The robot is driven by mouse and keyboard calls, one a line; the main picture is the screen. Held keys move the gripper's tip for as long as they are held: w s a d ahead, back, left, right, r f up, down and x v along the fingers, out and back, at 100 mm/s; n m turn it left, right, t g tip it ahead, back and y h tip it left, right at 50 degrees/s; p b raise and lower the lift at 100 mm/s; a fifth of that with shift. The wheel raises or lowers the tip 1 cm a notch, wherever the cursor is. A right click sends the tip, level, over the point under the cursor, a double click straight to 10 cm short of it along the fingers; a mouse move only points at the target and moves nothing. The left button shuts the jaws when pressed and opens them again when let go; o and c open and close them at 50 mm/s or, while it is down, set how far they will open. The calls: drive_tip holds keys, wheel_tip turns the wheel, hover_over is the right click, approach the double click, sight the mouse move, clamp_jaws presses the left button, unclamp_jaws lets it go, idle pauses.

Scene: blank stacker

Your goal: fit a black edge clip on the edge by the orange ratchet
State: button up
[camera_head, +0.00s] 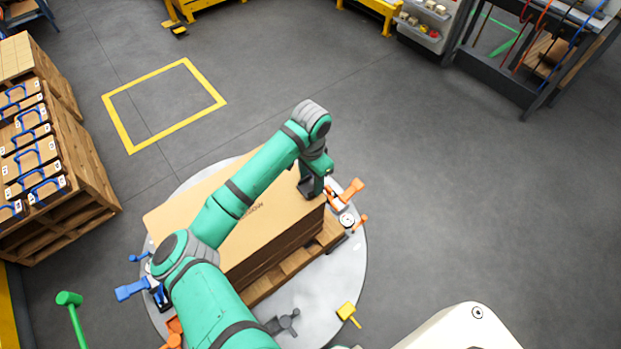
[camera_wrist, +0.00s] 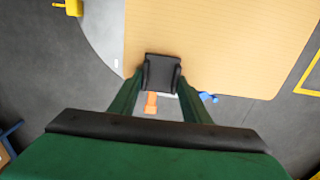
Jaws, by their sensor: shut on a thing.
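A stack of flat brown cardboard blanks (camera_head: 190,215) lies on a wooden pallet (camera_head: 290,272). The orange ratchet (camera_head: 350,190) is beside the stack's right end; an orange part (camera_wrist: 151,102) shows below the clip in the wrist view. My gripper (camera_head: 316,186) is at that right end. In the wrist view its green fingers (camera_wrist: 160,88) are shut on a black edge clip (camera_wrist: 162,72). The clip overlaps the edge of the top blank (camera_wrist: 215,45) in that view. I cannot tell whether it is seated on the edge.
The pallet stands on a round grey plate (camera_head: 345,262). A blue ratchet (camera_head: 130,290) is at the stack's left end. A yellow piece (camera_head: 347,311) lies at the plate's front right. Wooden crates (camera_head: 75,215) stand far left. The floor to the right is clear.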

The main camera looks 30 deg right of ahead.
drive_tip(key=shift+s+d, duration=0.3)
drive_tip(key=shift+d, duration=0.05)
drive_tip(key=shift+a, duration=0.1)
drive_tip(key=shift+w+a+f, duration=0.1)
drive_tip(key=shift+f, duration=0.15)
drive_tip(key=o, duration=1)
drive_tip(key=shift+o, duration=0.2)
drive_tip(key=shift+w, duration=0.1)
drive_tip(key=shift+r, duration=0.1)
wheel_tip(320, 180, up, 11)
